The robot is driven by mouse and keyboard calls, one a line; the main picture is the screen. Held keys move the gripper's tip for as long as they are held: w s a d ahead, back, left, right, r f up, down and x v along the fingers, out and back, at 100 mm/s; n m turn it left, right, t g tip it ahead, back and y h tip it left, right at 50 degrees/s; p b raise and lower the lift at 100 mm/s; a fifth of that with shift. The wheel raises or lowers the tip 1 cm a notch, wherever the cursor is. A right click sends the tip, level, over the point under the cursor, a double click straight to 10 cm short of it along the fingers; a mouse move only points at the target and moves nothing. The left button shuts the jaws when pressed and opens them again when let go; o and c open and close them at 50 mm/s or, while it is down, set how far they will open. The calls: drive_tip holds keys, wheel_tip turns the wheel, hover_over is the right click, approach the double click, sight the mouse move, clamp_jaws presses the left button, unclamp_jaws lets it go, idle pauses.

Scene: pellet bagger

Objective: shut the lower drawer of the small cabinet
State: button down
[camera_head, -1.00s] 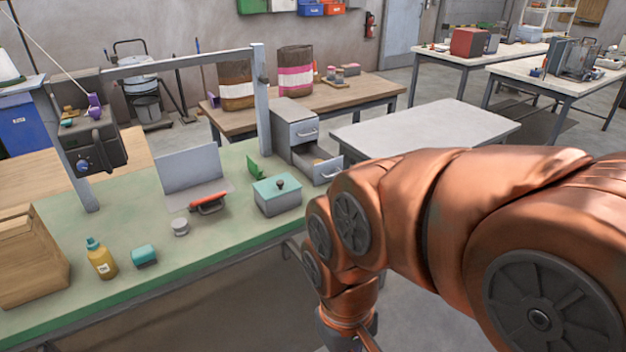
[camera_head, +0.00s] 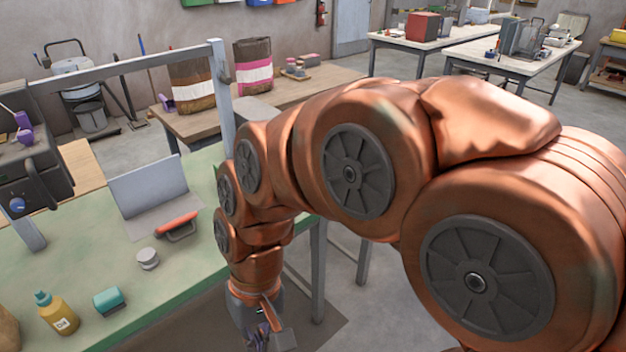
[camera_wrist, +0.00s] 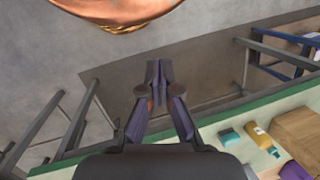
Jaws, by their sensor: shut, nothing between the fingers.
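The small cabinet and its lower drawer are hidden behind my copper arm in the head view now, and neither shows in the wrist view. A second ago the cabinet stood at the far right end of the green workbench (camera_head: 90,262) with its lower drawer pulled out. My gripper (camera_head: 262,340) points down beside the front edge of the bench, low in the head view. In the wrist view my gripper (camera_wrist: 158,75) has its fingertips together and empty, over the grey floor just off the bench edge.
On the bench are a grey stand (camera_head: 147,190), a red-handled tool (camera_head: 176,224), a round grey tin (camera_head: 147,258), a teal block (camera_head: 108,299) and a yellow bottle (camera_head: 57,312). A grey post (camera_head: 221,100) rises from the bench. A wooden table (camera_head: 300,100) with sacks stands behind.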

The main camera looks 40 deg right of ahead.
drive_tip(key=w+a+m+t+y+b, duration=0.1)
drive_tip(key=w+m+t+y, duration=0.35)
drive_tip(key=w, duration=0.75)
drive_tip(key=w+d+m+t+y+b, duration=0.2)
drive_tip(key=w+d+m+t+y, duration=0.15)
drive_tip(key=w+d+m, duration=0.75)
drive_tip(key=w+d+f+m+t+h, duration=0.1)
drive_tip(key=w+d+m+t+h, duration=0.2)
drive_tip(key=d, duration=0.5)
drive_tip(key=w+d+m+t, duration=0.1)
drive_tip(key=d+m+t, duration=0.25)
drive_tip(key=d, duration=0.35)
drive_tip(key=s+d+f+m+t+h, duration=0.1)
drive_tip(key=s+d+f+m+h, duration=0.2)
drive_tip(key=d, duration=0.4)
drive_tip(key=s+d+f+m+t+h+b, duration=0.1)
drive_tip(key=d+f+m+h, duration=0.1)
drive_tip(key=d+m, duration=0.45)
drive_tip(key=s+d+f+m+t+h, duration=0.1)
drive_tip(key=s+d+f+m+h, duration=0.15)
drive_tip(key=d, duration=0.65)
drive_tip(key=shift+g, duration=0.25)
drive_tip(key=x, duration=0.7)
drive_tip(key=p+x, duration=0.1)
drive_tip(key=x, duration=0.6)
drive_tip(key=shift+w+r+p, duration=0.1)
drive_tip(key=shift+r+p, duration=0.1)
drive_tip(key=shift+p, duration=0.1)
